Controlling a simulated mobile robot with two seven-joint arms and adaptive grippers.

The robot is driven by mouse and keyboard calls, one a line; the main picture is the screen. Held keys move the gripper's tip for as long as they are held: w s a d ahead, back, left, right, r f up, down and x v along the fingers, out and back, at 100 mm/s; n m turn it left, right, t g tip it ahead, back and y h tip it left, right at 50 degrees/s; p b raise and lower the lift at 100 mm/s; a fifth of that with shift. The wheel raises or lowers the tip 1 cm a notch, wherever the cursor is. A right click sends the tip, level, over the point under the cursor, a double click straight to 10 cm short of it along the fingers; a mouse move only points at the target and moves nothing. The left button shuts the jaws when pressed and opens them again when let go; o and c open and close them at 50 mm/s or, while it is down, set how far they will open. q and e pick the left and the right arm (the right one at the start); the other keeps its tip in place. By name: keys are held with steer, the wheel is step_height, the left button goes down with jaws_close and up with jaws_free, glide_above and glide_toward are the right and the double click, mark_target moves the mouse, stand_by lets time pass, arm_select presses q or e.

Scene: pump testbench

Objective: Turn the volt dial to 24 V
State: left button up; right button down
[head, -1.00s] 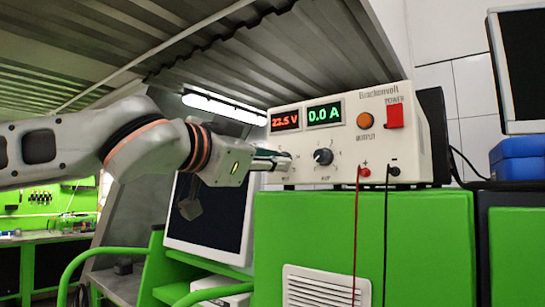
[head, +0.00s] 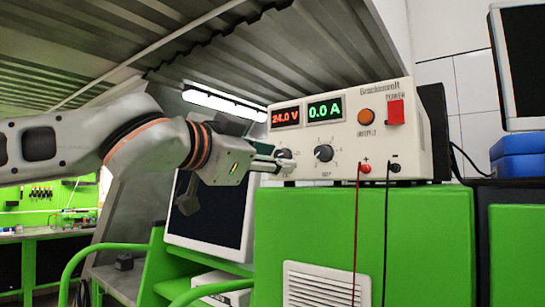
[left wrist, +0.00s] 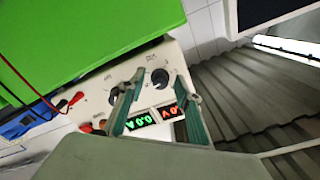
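The cream power supply (head: 345,165) stands on a green cabinet. Its red display (head: 286,117) reads 24.0 V and its green display (head: 325,111) reads 0.0 A. The volt dial (head: 285,154) is the left knob, partly hidden by my left gripper (head: 276,161) in the head view. In the left wrist view the dark volt dial (left wrist: 160,76) shows between the spread fingertips of my left gripper (left wrist: 160,82), with gaps visible on both sides. The amp dial (head: 324,154) is just right of it. My right gripper is not in view.
An orange output button (head: 366,117) and a red power switch (head: 396,112) are on the panel. Red and black leads (head: 386,230) hang from the terminals down the green cabinet (head: 420,240). A monitor (head: 205,220) stands below my left arm.

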arm_select(q)
steer(key=shift+s, duration=0.1)
steer(key=v, duration=1.2)
